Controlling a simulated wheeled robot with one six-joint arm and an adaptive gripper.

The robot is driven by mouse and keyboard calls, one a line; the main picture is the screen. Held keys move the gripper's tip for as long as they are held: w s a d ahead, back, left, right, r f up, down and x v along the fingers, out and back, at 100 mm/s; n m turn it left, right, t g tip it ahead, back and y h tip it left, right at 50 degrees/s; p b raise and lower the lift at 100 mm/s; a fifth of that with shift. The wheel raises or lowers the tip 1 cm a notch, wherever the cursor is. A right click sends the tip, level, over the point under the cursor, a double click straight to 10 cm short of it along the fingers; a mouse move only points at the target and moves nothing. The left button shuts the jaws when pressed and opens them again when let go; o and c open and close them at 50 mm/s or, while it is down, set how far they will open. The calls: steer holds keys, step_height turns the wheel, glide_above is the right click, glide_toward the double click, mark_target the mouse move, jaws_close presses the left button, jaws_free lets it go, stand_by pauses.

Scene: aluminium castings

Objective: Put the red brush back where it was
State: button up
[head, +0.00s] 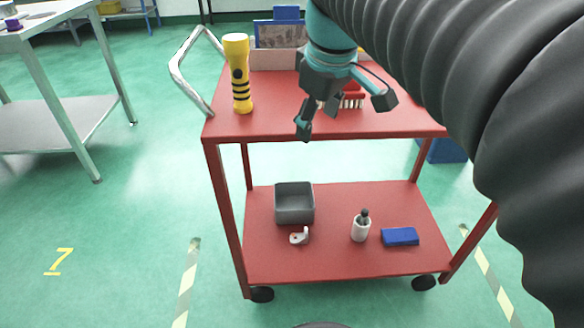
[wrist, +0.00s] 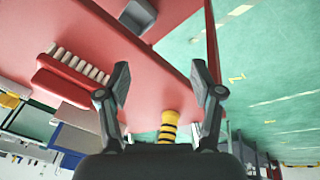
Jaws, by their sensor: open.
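The red brush (head: 354,88) lies on the red trolley's top shelf (head: 285,125), partly hidden behind my gripper in the head view. Its pale bristles show below its red back. In the wrist view the red brush (wrist: 62,84) lies to the left of my fingers, apart from them. My gripper (head: 345,112) is open over the top shelf, in front of the brush as the head camera sees it. In the wrist view the space between the fingertips (wrist: 160,84) is empty, with red shelf surface behind it.
A yellow torch (head: 237,75) stands upright on the top shelf to the left. The lower shelf holds a grey bin (head: 294,208), a small white part (head: 299,236), a white bottle (head: 361,229) and a blue block (head: 400,236). A metal handle (head: 181,77) projects left. A workbench (head: 50,35) stands farther left.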

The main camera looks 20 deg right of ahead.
steer(key=s+a+f+m+t, duration=0.1)
steer(key=s+a+f+m, duration=0.1)
steer(key=f, duration=0.4)
steer(key=s+a+f+m+t, duration=0.1)
steer(key=s+a+f+m, duration=0.1)
steer(key=s+f+m, duration=0.2)
steer(key=s+f, duration=0.3)
steer(key=shift+s+a+f, duration=0.2)
steer(key=shift+s+a, duration=0.05)
steer(key=shift+s, duration=0.05)
